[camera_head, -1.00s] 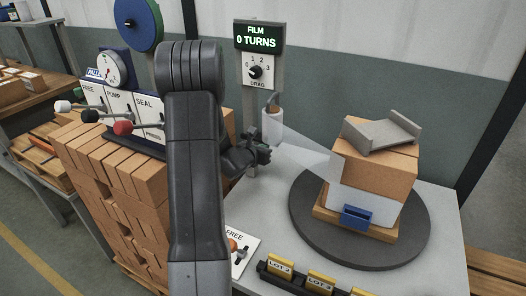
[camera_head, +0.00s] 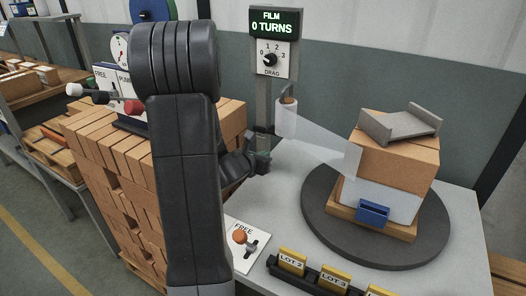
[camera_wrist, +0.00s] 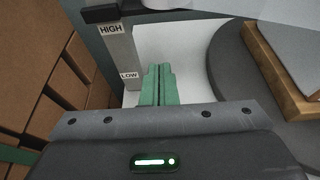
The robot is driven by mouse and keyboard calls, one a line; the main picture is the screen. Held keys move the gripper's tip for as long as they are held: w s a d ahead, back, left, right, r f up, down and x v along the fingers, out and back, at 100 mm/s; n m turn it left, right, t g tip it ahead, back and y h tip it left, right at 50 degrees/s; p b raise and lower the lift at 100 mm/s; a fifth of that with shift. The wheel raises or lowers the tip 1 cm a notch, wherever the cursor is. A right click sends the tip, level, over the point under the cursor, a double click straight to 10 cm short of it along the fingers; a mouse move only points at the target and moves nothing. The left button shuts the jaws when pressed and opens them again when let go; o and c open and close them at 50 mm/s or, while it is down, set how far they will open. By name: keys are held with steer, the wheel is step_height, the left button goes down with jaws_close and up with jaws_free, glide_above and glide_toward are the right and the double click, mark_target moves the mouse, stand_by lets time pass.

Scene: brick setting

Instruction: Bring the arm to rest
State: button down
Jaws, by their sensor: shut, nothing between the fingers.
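My gripper (camera_head: 262,160) hangs to the right of my arm, above the left part of the grey table (camera_head: 284,222). In the wrist view its green fingers (camera_wrist: 158,84) are together with nothing between them. They point past a post marked HIGH and LOW (camera_wrist: 122,55). The gripper is apart from the round dark turntable (camera_head: 318,229) and its load of bricks (camera_head: 394,170). My arm hides part of the lever panel and the brick stack.
A film roll (camera_head: 286,117) stands by the post, with clear film stretched to the load. A display (camera_head: 276,22) reads "0 TURNS" over a drag dial (camera_head: 270,60). A FREE switch panel (camera_head: 243,243) and yellow LOT tags (camera_head: 292,262) line the front. Bricks (camera_head: 110,170) are stacked at left.

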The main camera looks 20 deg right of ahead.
stand_by(0.4)
steer(key=w+d+p, duration=0.6)
steer(key=d, duration=0.1)
steer(key=shift+r+p, duration=0.35)
steer(key=shift+r, duration=0.1)
steer(key=shift+w+r, duration=0.1)
stand_by(0.5)
